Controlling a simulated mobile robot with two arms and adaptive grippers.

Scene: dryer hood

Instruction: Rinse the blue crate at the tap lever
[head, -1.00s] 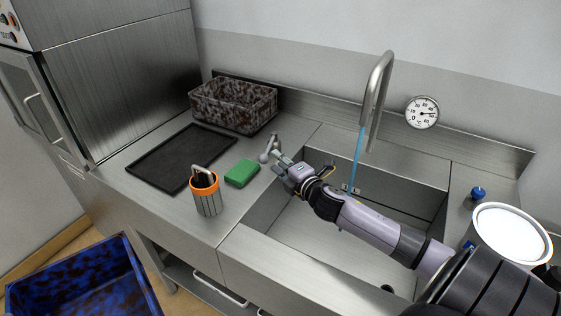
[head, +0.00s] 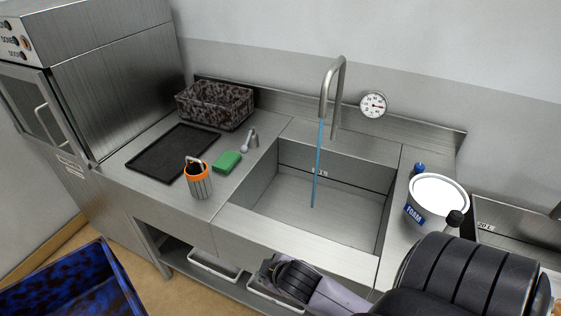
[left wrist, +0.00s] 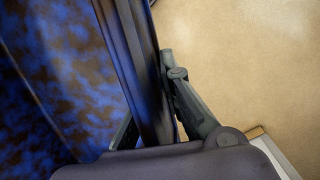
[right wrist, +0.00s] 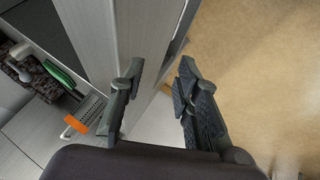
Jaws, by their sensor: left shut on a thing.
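The blue crate (head: 75,285), mottled with dark brown patches, is at the lower left of the head view, partly cut off by the frame. In the left wrist view my left gripper (left wrist: 160,90) is shut on the rim of this crate (left wrist: 60,90). The tap lever (head: 249,141) stands on the counter at the sink's left edge. A blue stream of water (head: 317,165) falls from the curved tap (head: 330,90) into the sink. My right gripper (right wrist: 158,75) is open and empty, in front of the sink in the head view (head: 272,268).
The sink basin (head: 260,195) is empty apart from the water. A green sponge (head: 227,161), an orange-rimmed holder (head: 199,180), a black mat (head: 172,153) and a brown mottled crate (head: 215,106) are on the left counter. A white FOAM tub (head: 438,198) stands right of the sink.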

